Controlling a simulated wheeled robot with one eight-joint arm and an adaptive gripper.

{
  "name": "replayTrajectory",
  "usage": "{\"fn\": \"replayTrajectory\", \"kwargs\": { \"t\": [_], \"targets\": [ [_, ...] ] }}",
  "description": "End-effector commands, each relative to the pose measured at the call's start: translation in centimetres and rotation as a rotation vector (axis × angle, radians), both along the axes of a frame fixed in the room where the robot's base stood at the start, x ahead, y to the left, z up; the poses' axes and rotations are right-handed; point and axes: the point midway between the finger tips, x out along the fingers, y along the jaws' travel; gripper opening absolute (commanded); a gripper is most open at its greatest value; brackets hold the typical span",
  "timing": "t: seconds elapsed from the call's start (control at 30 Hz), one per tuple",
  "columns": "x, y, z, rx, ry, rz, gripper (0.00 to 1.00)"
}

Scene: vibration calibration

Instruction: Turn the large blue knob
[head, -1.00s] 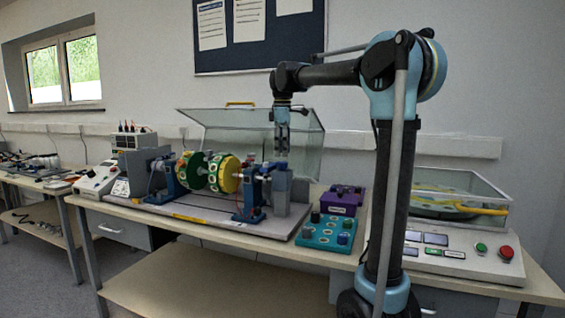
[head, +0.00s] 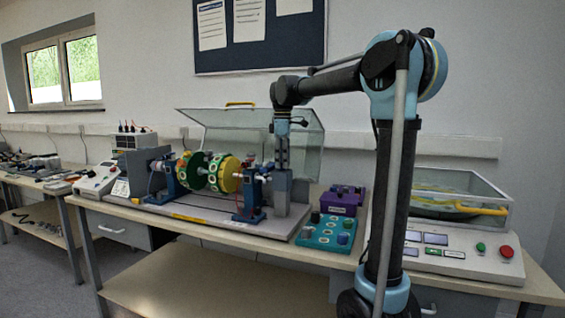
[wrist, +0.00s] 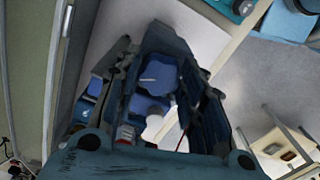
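A dark blue lobed knob (wrist: 157,76) shows in the wrist view, between the two fingers of my gripper. The fingers stand apart, one on each side of it; whether they touch it I cannot tell. In the head view my gripper (head: 282,162) points straight down over a grey block (head: 281,188) at the right end of the rotor rig (head: 215,223). The knob is not clearly visible in the head view, where my gripper and the rig parts overlap.
A teal control box (head: 328,232) with small knobs and a purple box (head: 342,199) stand just right of the rig. A raised clear cover (head: 225,124) is behind it. The rig's yellow-green drum (head: 226,174) is to the left. A panel with red and green buttons (head: 430,261) is far right.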

Motion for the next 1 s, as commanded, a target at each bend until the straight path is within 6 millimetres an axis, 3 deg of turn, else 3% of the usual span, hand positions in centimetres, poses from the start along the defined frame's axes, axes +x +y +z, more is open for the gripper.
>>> {"fn": "replayTrajectory", "kwargs": {
  "t": [0.47,1.0],
  "targets": [
    [0.17,0.05,0.03,0.001,-0.003,-0.125,0.13],
    [0.21,0.07,0.06,0.002,-0.004,-0.613,0.13]
  ]
}}
